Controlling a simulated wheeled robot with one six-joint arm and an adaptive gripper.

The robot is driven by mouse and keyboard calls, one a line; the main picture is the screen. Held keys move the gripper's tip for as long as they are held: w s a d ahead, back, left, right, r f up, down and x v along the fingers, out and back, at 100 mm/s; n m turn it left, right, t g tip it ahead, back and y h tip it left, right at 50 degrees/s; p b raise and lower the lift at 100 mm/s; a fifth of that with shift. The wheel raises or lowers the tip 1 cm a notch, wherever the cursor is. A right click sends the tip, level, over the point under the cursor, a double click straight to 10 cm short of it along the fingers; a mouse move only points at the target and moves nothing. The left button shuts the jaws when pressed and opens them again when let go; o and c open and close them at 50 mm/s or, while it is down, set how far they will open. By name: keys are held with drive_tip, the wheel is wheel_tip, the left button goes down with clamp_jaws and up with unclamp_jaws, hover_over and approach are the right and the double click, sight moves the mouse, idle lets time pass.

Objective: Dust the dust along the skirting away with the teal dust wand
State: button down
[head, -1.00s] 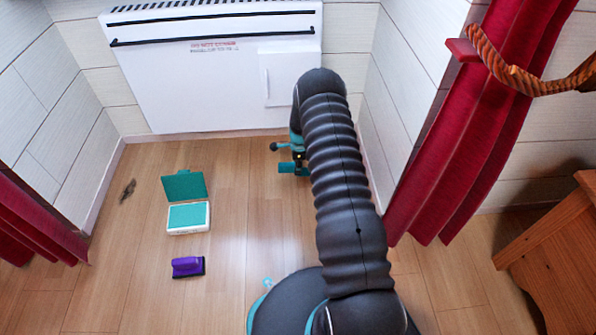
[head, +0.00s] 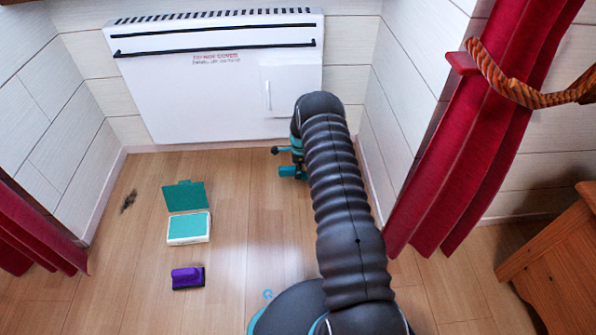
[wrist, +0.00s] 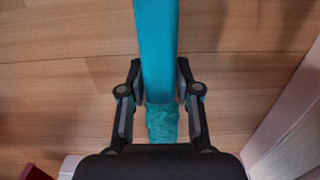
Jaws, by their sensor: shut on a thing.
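The teal dust wand (wrist: 155,35) runs straight up through the middle of the wrist view, with a crumpled teal part at its near end. My gripper (wrist: 160,82) is shut on it, one finger on each side. In the head view only a small teal part of the wand (head: 291,172) seems to show beside my arm, above the floor near the heater. My arm hides most of the gripper there. A dark, fuzzy patch of dust (head: 128,201) lies on the floor at the left, close to the left wall's skirting (head: 103,197) and well left of my gripper.
A white box with a teal pad (head: 188,229) and raised teal lid stands on the floor, with a purple block (head: 188,278) in front. A white heater (head: 215,80) is on the back wall. Red curtains (head: 440,180) hang both sides; a wooden cabinet (head: 560,250) stands right.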

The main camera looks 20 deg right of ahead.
drive_tip(key=shift+r, duration=0.3)
drive_tip(key=shift+w+a, duration=0.75)
drive_tip(key=shift+a, duration=1.45)
drive_tip(key=shift+w+a, duration=0.7)
drive_tip(key=shift+a, duration=1.55)
drive_tip(key=shift+w+a, duration=0.75)
drive_tip(key=shift+a, duration=1.45)
wheel_tip(320, 180, up, 5)
drive_tip(key=shift+r+p, duration=0.1)
drive_tip(key=shift+p, duration=0.8)
drive_tip(key=shift+s+d, duration=0.1)
